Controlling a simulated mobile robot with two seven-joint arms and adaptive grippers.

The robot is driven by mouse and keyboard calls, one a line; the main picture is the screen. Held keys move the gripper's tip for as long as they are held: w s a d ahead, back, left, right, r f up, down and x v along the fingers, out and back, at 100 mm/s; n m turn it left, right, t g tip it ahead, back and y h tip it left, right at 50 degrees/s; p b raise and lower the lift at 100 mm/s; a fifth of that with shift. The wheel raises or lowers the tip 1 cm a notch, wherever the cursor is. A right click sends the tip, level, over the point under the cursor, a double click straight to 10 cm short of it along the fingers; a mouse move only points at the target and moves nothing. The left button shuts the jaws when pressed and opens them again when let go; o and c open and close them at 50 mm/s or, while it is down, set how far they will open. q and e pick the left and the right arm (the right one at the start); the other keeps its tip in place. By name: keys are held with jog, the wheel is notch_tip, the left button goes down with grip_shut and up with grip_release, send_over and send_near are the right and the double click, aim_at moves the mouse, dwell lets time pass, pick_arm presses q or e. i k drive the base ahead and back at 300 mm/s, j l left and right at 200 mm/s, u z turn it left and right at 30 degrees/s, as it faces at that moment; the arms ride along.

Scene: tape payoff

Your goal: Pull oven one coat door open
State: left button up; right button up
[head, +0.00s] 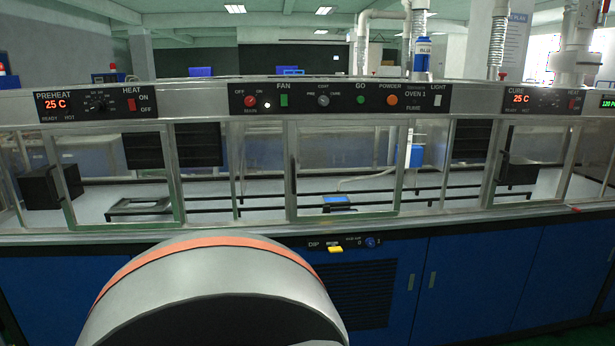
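The oven one control panel (335,99) is in the middle of the head view, marked OVEN 1. Below it is a clear framed door (346,212), which appears closed; no label reading coat shows on it. A thin dark vertical bar, which looks like a handle (294,166), is at its left edge. Through the glass, a blue-topped item (337,201) sits on dark rails. Neither of my grippers is in the view.
A preheat panel (98,103) with a framed door is on the left, and a cure panel (545,100) with another door is on the right. Blue cabinets (465,285) stand below the counter. A large grey rounded part with an orange band hides the lower left front.

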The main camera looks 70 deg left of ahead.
aim_at(291, 124)
jog(key=u, duration=2.1)
